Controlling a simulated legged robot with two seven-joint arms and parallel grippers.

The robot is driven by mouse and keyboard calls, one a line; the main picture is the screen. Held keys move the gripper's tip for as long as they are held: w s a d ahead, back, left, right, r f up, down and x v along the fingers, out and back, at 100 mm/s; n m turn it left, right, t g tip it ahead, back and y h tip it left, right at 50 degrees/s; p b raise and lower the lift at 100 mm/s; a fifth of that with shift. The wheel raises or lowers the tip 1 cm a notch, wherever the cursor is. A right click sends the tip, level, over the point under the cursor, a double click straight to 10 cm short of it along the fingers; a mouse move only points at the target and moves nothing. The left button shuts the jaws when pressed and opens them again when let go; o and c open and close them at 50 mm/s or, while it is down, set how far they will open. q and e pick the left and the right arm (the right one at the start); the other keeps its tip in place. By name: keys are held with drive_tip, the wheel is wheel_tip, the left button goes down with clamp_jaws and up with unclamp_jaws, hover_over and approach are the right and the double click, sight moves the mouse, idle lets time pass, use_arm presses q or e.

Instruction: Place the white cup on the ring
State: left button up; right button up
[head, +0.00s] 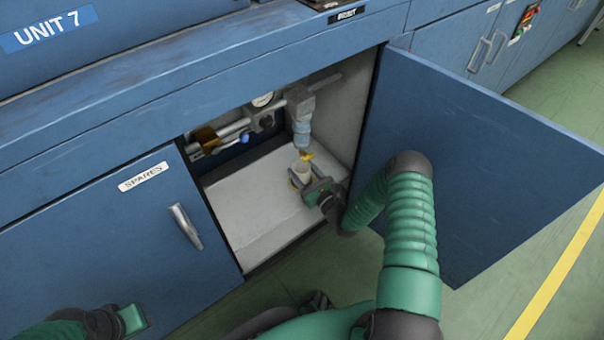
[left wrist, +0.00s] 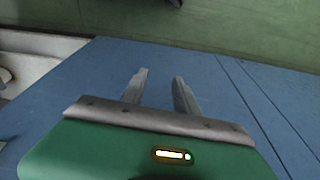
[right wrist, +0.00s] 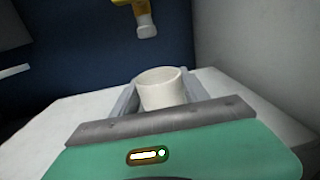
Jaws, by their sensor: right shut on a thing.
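The white cup (head: 302,170) is upright inside the open cabinet, below a pipe with a yellow-tipped outlet (head: 305,155). My right gripper (head: 303,184) is shut on it. In the right wrist view the cup (right wrist: 160,88) stands between the two fingers (right wrist: 160,98), its rim up. I cannot clearly make out the ring; the cup and gripper may hide it. Whether the cup's base touches anything is hidden. My left gripper (head: 130,319) is low at the left, outside the cabinet. In the left wrist view its fingers (left wrist: 160,77) are apart and empty.
The cabinet's white floor (head: 255,205) is clear at the front left. The SPARES door (head: 110,235) is closed at left.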

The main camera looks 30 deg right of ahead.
drive_tip(key=shift+f, duration=0.1)
drive_tip(key=o, duration=1.5)
